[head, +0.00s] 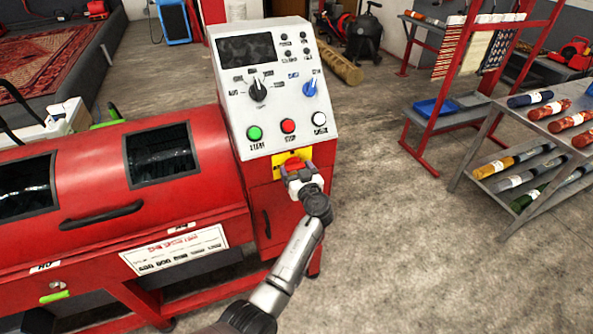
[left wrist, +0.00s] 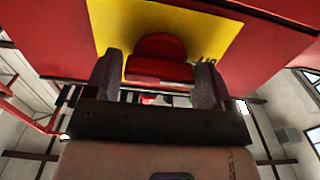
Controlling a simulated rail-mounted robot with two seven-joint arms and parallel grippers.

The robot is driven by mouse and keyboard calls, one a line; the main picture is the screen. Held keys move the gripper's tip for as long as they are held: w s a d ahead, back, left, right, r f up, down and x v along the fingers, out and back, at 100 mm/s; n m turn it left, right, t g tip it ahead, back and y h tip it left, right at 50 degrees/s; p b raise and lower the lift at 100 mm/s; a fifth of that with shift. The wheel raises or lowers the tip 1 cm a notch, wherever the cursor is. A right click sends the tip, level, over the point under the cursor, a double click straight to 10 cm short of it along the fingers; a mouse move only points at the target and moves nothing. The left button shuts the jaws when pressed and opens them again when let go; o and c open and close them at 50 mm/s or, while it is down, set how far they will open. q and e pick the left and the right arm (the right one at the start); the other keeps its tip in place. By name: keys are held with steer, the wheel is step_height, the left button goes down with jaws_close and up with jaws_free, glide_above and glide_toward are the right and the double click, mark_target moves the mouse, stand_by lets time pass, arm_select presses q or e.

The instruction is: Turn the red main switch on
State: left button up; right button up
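The red main switch (head: 292,164) sits on a yellow plate (head: 279,160) at the bottom of the machine's control panel, below the stop button. My left gripper (head: 301,179) is right at it, with the arm reaching up from the bottom. A dark label shows on the yellow plate by the right finger, partly covered. My right gripper is in neither view.
The panel (head: 268,90) above holds a black knob, a blue knob and green, red and white buttons. The red machine body (head: 95,185) extends left. A rack (head: 530,130) with rolled items stands right; open concrete floor lies between.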

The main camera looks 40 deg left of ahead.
arm_select(q)
steer(key=c, duration=0.6)
